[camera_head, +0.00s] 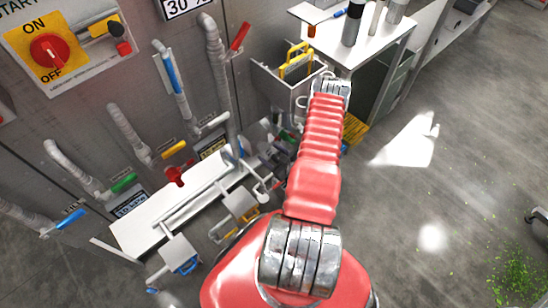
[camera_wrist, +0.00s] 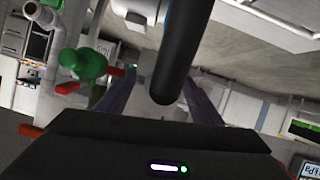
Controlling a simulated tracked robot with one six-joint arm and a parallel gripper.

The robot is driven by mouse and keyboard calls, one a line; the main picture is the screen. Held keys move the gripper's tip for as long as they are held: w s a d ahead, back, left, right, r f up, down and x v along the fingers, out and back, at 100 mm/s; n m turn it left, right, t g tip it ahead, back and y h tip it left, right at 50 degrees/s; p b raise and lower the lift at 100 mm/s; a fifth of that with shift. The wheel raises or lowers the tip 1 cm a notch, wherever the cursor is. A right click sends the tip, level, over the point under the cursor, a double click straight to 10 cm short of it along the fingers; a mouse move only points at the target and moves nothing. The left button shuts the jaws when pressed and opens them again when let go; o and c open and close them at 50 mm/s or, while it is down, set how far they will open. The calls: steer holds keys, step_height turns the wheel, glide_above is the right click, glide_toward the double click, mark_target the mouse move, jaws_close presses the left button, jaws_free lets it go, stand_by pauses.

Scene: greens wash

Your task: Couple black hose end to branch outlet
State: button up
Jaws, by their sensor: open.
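In the wrist view a thick black rounded end (camera_wrist: 172,75), which looks like the black hose end, hangs down from the top between my two fingers. My gripper (camera_wrist: 158,98) is open, with a dark finger on each side of it; I cannot tell whether either touches it. A green fitting (camera_wrist: 84,63) with a red lever (camera_wrist: 68,88) is on a grey pipe to the left. I cannot tell whether it is the branch outlet. In the head view my red arm reaches up the picture and my gripper is hidden or not distinguishable.
A grey panel wall carries pipes with blue (camera_head: 70,220), green (camera_head: 123,182), yellow (camera_head: 174,150) and red (camera_head: 240,37) handles. A white shelf (camera_head: 135,232) runs below. A white table (camera_head: 372,45) with bottles stands beyond. The grey floor (camera_head: 430,190) at right is mostly clear.

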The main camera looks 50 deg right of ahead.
mark_target(277, 161)
steer(key=shift+w, duration=0.1)
steer(key=c, duration=1.3)
steer(key=shift+c, duration=0.2)
steer(key=shift+s, duration=0.4)
steer(key=shift+s, duration=0.35)
steer(key=shift+s+a, duration=0.1)
steer(key=shift+s, duration=0.7)
steer(key=shift+s+f, duration=0.1)
steer(key=shift+s, duration=0.25)
steer(key=shift+s+a, duration=0.1)
steer(key=shift+s, duration=0.25)
steer(key=shift+s, duration=0.35)
